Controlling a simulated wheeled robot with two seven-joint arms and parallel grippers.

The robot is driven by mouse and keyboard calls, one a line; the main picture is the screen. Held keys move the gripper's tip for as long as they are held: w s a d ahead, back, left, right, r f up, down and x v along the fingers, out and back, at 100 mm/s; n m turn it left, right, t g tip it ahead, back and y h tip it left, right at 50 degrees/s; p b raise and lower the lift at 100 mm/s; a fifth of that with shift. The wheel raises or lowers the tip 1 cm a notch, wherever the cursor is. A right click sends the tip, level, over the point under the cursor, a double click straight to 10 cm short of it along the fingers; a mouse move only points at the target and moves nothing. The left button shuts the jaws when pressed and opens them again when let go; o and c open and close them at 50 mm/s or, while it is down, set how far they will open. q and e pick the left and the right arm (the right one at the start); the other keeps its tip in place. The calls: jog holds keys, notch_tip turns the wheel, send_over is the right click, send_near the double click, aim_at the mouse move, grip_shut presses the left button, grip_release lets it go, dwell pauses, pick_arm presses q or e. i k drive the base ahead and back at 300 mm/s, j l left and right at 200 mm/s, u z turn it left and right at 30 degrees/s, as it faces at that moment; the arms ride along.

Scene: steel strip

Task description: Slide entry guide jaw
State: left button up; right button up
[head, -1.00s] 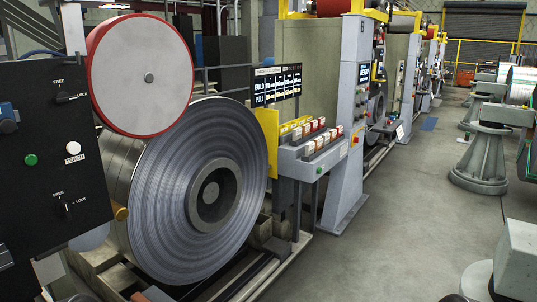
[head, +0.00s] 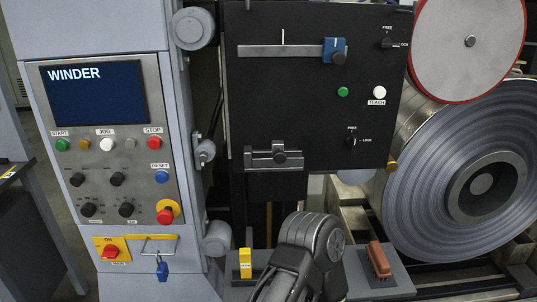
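A blue sliding block (head: 335,51) with a white line and a dark knob sits at the right end of a grey bar (head: 275,51) on the black panel (head: 305,105). A thin white upright mark stands above the bar, left of the block. Lower down is a grey bracket (head: 273,159) with a dark knob. No label shows which is the jaw. The upper FREE/LOCK lever (head: 387,42) appears turned toward LOCK; the lower one (head: 352,141) looks upright. A dark jointed part rises at bottom centre, probably my arm. I see no fingertips of either gripper.
The WINDER console (head: 110,150) with screen, buttons and knobs stands at left. Green (head: 343,92) and white TEACH (head: 379,92) buttons are on the panel. The coil (head: 450,170) and red-rimmed roll (head: 470,40) are at right. A yellow block (head: 245,263) and a brown-handled item (head: 379,259) sit below.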

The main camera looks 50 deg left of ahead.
aim_at(280, 156)
jog(key=u, duration=1.6)
